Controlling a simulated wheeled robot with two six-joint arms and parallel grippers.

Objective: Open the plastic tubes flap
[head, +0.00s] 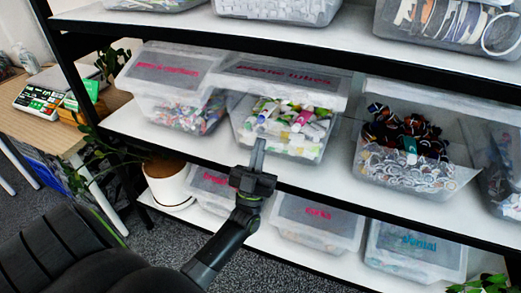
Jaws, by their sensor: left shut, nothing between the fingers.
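The plastic tubes bin (285,129) stands on the middle shelf, clear-walled and filled with colourful tubes. Its flap (285,80), with red "plastic tubes" lettering, covers the top; the front shows an opening through which the tubes are seen. I cannot tell how far the flap is raised. My left gripper (258,147) is in front of the bin's lower front, its fingers closed and pointing up. Whether it touches the bin is unclear. My right gripper is not in view.
A closed bin with red lettering (165,98) stands close on the left. A bin of dark and white items (405,165) stands on the right. More bins are on the shelves above and below. A potted plant (168,185) and a wooden desk (45,125) are at left.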

